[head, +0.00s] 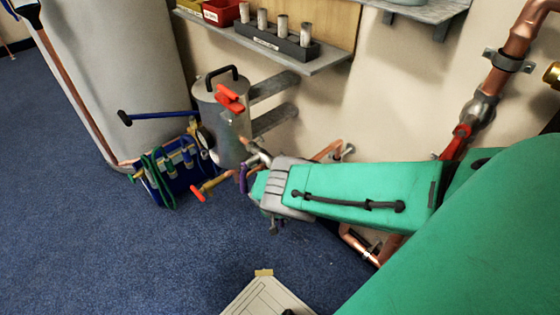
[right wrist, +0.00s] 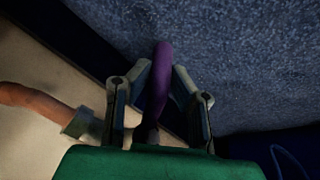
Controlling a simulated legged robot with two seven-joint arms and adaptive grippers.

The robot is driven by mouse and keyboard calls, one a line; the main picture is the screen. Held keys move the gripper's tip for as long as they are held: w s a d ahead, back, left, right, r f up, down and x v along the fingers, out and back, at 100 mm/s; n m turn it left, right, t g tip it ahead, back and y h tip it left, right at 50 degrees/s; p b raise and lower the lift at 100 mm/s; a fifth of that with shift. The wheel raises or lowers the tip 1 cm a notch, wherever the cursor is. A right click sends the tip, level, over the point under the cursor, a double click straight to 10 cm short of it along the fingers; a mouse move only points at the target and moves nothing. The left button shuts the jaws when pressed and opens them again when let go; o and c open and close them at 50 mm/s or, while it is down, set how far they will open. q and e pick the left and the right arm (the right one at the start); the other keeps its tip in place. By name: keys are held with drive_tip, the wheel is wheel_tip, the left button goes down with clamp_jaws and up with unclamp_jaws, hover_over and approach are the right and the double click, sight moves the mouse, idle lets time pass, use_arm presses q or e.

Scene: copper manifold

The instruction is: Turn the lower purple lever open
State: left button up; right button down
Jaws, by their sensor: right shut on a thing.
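The purple lever (head: 243,178) shows small in the head view, at the left end of my right arm and partly hidden by the hand. In the right wrist view the purple lever (right wrist: 161,75) stands between the two fingers, its curved tip reaching past them. My right gripper (head: 252,175) is shut on it; it also shows in the right wrist view (right wrist: 162,90). The lever's base is dark and partly hidden by the green hand housing. A second purple lever cannot be made out. My left gripper is not in view.
A grey metal canister (head: 217,110) with a red lever (head: 229,97) stands beyond the hand. A blue tool bag (head: 170,170) sits on the carpet to the left. Copper pipe (right wrist: 30,98) runs beside the gripper. A shelf (head: 315,63) hangs above. Carpet at left is open.

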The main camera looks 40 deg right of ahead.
drive_tip(key=shift+w+a, duration=0.1)
drive_tip(key=c, duration=1.5)
unclamp_jaws()
drive_tip(key=shift+o, duration=0.2)
